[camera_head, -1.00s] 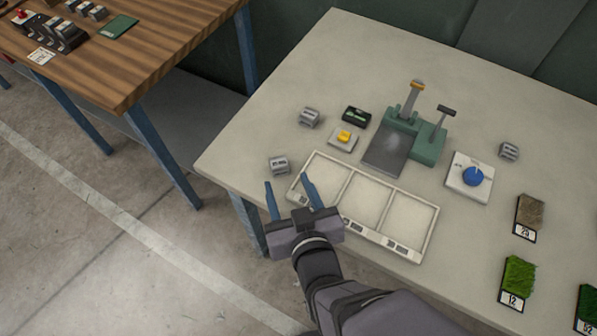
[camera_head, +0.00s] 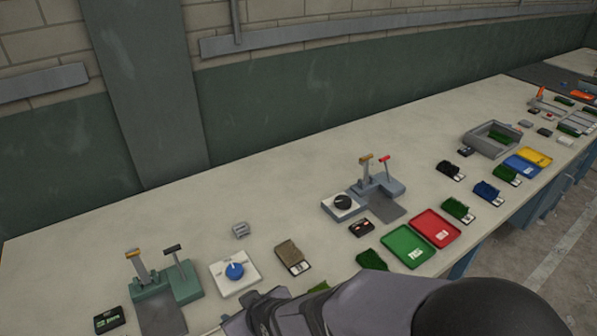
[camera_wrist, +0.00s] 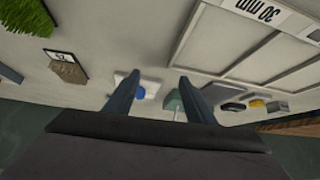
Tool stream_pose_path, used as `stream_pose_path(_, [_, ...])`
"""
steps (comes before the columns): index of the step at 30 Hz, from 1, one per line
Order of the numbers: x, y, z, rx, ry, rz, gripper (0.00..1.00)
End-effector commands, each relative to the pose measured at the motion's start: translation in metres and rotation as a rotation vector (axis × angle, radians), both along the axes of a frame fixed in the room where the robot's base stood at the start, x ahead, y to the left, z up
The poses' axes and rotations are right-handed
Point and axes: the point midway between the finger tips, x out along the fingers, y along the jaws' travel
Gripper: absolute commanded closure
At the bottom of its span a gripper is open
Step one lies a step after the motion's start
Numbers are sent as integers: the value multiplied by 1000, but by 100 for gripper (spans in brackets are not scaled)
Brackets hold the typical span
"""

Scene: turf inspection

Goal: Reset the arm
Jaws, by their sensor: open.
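My gripper (camera_wrist: 158,98) is in the wrist view, with its two blue fingers spread apart and nothing between them. Beyond the fingertips that view shows the blue knob (camera_wrist: 140,93) and the green press device (camera_wrist: 172,103). In the head view my arm crosses the bottom edge at the right of centre. The gripper itself is outside the head view.
The long bench (camera_head: 120,222) holds a green lever device (camera_head: 160,290), a blue-knob box (camera_head: 236,272), a second lever device (camera_head: 378,190), green (camera_head: 408,247) and red (camera_head: 437,228) trays, and several turf samples. The divided tray (camera_wrist: 238,48) shows in the wrist view. A wall stands behind.

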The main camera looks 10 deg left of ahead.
Motion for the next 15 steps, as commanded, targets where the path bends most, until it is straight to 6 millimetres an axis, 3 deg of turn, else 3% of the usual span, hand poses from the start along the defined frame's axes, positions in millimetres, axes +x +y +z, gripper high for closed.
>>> stream_pose_path(1, [19, -21, 7, -20, 23, -59, 50])
stream_pose_path(3, [38, -51, 11, -54, 67, -130, 50])
stream_pose_path(7, [61, -106, 18, -105, 153, -251, 50])
stream_pose_path(11, [70, -162, 26, -144, 244, -368, 50])
stream_pose_path(15, [55, -233, 30, -192, 369, -520, 50])
